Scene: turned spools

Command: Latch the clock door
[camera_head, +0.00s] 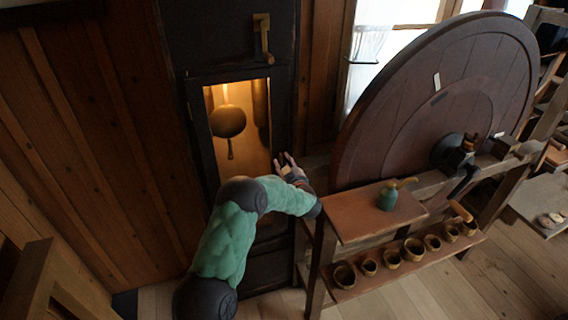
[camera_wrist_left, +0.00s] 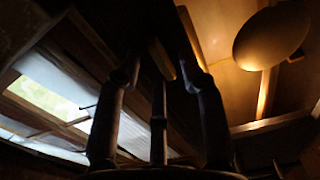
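The clock is a tall dark case in the head view. Its door (camera_head: 281,118) has a dark frame around a lit opening, where a round pendulum (camera_head: 228,121) hangs. Whether the door is fully closed I cannot tell. A brass latch (camera_head: 263,38) sits above the opening, its bar pointing down. My left gripper (camera_head: 288,163) is at the right side of the door frame, well below the latch. In the left wrist view its fingers (camera_wrist_left: 160,68) stand apart, with the lit pendulum (camera_wrist_left: 272,36) at upper right. A narrow brownish bar shows between the fingertips; I cannot tell what it is. My right gripper is out of view.
A large wooden wheel (camera_head: 400,120) stands right of the clock. Before it is a bench (camera_head: 360,218) bearing a green oil can (camera_head: 387,197). Several small cups (camera_head: 391,259) stand on a lower shelf. Plank wall (camera_head: 90,130) lies left of the clock; open floor is at bottom right.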

